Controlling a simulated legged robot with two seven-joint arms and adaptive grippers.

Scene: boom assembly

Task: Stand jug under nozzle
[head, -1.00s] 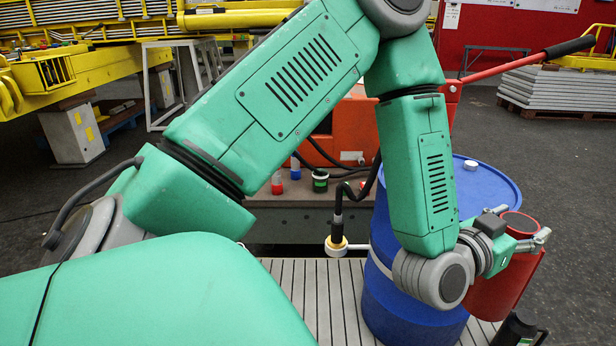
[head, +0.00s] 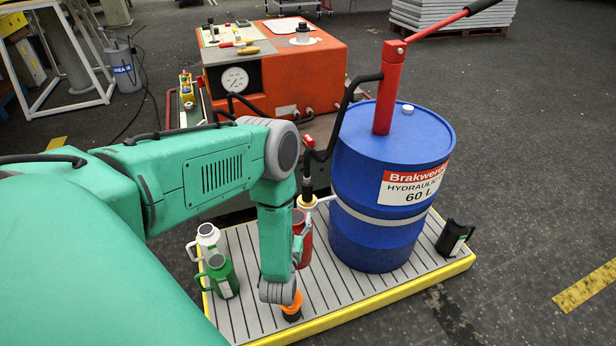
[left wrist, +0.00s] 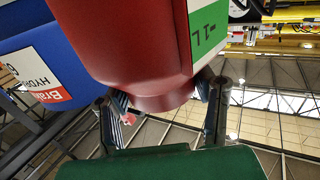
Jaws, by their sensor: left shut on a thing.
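The red jug (head: 304,238) is left of the blue drum, just below the nozzle (head: 307,201) at the end of a black hose. My forearm hides part of the jug, and I cannot tell whether its base touches the slatted platform. In the left wrist view the red jug (left wrist: 135,50) shows a green "1 L" label. My left gripper (left wrist: 163,108) is shut on it, with a finger on each side. In the head view this gripper is mostly hidden behind my forearm. My right gripper is not in view.
The blue drum (head: 385,187) with its red pump (head: 388,90) stands on the yellow-edged platform (head: 400,292). White (head: 207,238) and green (head: 222,276) jugs stand at left, a black jug (head: 454,238) at right. An orange-topped item (head: 291,306) is by my wrist.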

